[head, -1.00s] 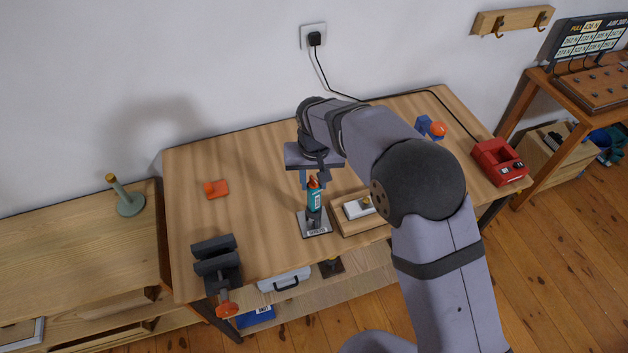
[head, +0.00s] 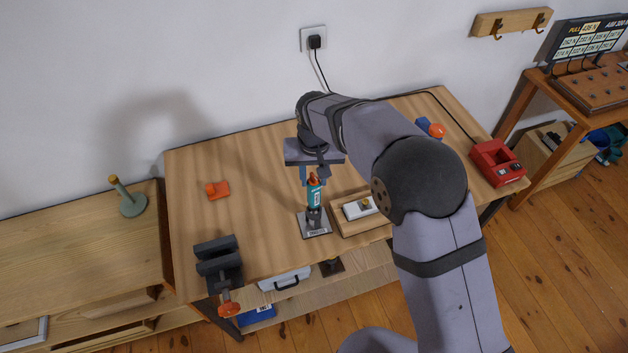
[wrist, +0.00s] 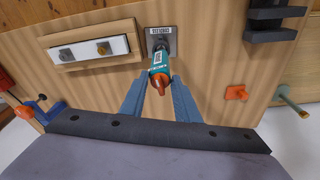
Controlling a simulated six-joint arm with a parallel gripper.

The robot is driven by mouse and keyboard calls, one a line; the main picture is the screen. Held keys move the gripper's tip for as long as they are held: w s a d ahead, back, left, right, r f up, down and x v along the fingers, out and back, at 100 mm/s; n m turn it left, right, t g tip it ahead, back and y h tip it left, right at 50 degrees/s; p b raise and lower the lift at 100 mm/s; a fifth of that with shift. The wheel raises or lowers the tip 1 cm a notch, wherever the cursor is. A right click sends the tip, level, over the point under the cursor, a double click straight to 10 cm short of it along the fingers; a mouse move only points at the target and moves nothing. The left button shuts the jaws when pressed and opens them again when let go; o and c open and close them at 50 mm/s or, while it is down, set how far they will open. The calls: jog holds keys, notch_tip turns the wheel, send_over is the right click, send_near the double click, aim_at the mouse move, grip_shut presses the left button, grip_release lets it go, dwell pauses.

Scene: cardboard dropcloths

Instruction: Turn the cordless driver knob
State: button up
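The cordless driver (head: 315,197), teal with orange ends, stands upright in a dark holder on a small grey labelled plate (head: 323,231) at the front middle of the bench. In the wrist view the driver (wrist: 158,70) points its orange end toward the camera. My gripper (head: 311,176) hangs above it, pointing down. In the wrist view my gripper's (wrist: 159,82) two blue-grey fingers are apart, one on each side of the orange end, with what looks like a small gap. The driver's lower part and holder are partly hidden behind its body in the wrist view.
A wooden block with a white panel and knobs (head: 361,208) stands close right of the plate. A dark clamp (head: 218,262) sits at the front left, an orange piece (head: 217,189) behind it. A red device (head: 497,163) is at the right. The bench's back left is clear.

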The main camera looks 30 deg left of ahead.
aim_at(314, 175)
jog(key=shift+r+p, duration=1.05)
jog(key=shift+r, duration=0.75)
jog(key=shift+w, duration=0.1)
jog(key=shift+s+d+f+m+g+b, duration=0.2)
jog(key=shift+s+d+f+b, duration=0.1)
jog(key=shift+s+f, duration=0.2)
jog(key=shift+s+d+f+m+g+b, duration=0.2)
jog(key=shift+s+d+f, duration=0.05)
jog(key=shift+s+f, duration=0.2)
jog(key=s+d+r+m+p, duration=0.1)
jog(key=d+r+m, duration=0.15)
jog(key=d, duration=1.05)
jog(key=s+d+r+m, duration=0.1)
jog(key=d+r, duration=0.2)
jog(key=d, duration=0.9)
jog(key=s+d+m, duration=0.1)
jog(key=s+d, duration=1)
jog(key=d, duration=0.1)
jog(key=shift+s+d+f+g+h+p, duration=0.3)
jog(key=shift+s+d+f+g+h, duration=0.05)
jog(key=shift+s+f+g+h, duration=0.05)
